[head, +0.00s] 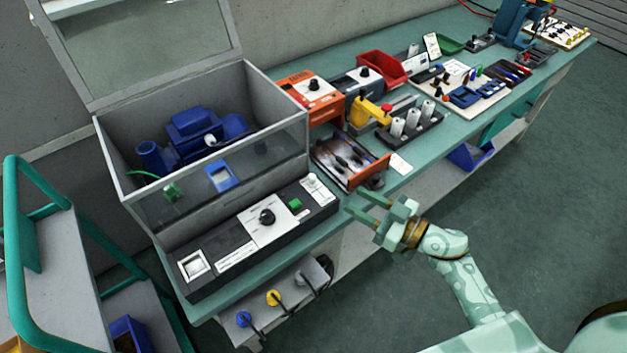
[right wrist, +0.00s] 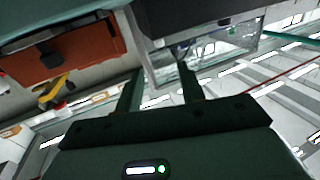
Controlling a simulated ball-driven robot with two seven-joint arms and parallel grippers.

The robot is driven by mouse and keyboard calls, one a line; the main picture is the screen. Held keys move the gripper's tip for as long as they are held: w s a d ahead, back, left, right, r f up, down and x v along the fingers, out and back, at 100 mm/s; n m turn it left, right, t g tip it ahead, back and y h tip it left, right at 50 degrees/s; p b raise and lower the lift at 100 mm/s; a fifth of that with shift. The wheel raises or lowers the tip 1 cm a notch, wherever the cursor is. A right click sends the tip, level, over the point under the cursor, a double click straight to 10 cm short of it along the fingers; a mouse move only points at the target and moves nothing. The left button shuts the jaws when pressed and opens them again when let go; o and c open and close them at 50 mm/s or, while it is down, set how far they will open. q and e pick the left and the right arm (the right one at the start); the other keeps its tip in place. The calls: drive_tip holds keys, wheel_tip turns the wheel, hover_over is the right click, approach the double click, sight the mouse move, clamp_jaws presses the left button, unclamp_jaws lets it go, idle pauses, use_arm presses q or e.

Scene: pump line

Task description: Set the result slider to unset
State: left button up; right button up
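A dark control panel (head: 222,259) lies along the bench edge below the grey test box. It carries a black knob (head: 267,216), a green button (head: 295,204), a white-framed square (head: 193,265) at its left end and a small pale plate (head: 314,184) at its right end. I cannot tell which part is the result slider or read its setting. My right gripper (head: 356,201) is open and empty, just right of the panel's right end and apart from it. Its two spread fingers (right wrist: 160,85) show in the right wrist view. My left gripper is out of view.
The grey box (head: 160,212) has its lid up and a blue pump (head: 195,135) inside. An orange-fronted tray (head: 366,173) stands close to my right gripper. A lower shelf unit (head: 290,292) with colored plugs sits under the panel. Floor to the right is clear.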

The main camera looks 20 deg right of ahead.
sight(315, 178)
drive_tip(key=b+x, duration=0.2)
drive_tip(key=x, duration=0.9)
clamp_jaws()
